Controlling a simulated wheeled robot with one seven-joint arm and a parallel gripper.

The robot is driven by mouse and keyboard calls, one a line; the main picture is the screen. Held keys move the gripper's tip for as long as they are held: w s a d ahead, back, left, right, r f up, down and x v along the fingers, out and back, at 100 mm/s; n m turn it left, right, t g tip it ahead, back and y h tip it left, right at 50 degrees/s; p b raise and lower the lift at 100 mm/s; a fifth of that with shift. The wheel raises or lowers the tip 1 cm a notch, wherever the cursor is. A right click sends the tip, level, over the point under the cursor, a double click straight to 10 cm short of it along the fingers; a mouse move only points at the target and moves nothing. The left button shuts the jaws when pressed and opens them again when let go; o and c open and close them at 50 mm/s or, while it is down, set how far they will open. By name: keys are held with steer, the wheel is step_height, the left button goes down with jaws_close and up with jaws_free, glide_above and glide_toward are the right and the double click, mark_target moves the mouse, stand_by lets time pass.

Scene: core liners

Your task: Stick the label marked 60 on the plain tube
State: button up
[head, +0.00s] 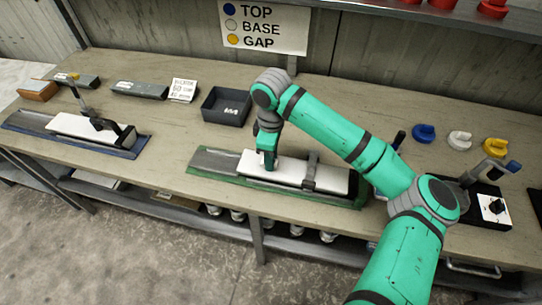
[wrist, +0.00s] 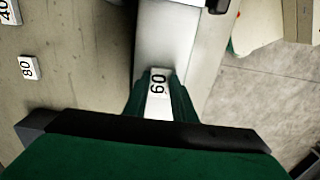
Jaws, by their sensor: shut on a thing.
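My gripper (head: 268,163) is shut on the small white label marked 60 (wrist: 158,83), which shows upside down between the fingertips in the wrist view. The gripper points down at the left part of a white tube (head: 325,178), which lies in a green-edged cradle (head: 215,163) at the middle of the bench. The tube also shows beyond the fingers in the wrist view (wrist: 165,45). I cannot tell whether the label touches the tube. In the head view the fingers and arm hide the label. A grey band (head: 311,170) crosses the tube right of the gripper.
Labels marked 80 (wrist: 28,67) and 40 (wrist: 7,12) lie left in the wrist view. Another white tube (head: 80,127) lies in a blue-edged cradle at left. A dark tray (head: 212,106) stands behind the gripper. Blue (head: 424,133), white (head: 459,140) and yellow (head: 496,148) caps sit at right.

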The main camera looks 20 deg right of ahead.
stand_by(0.3)
steer(key=o, duration=1.5)
steer(key=shift+r, duration=3.45)
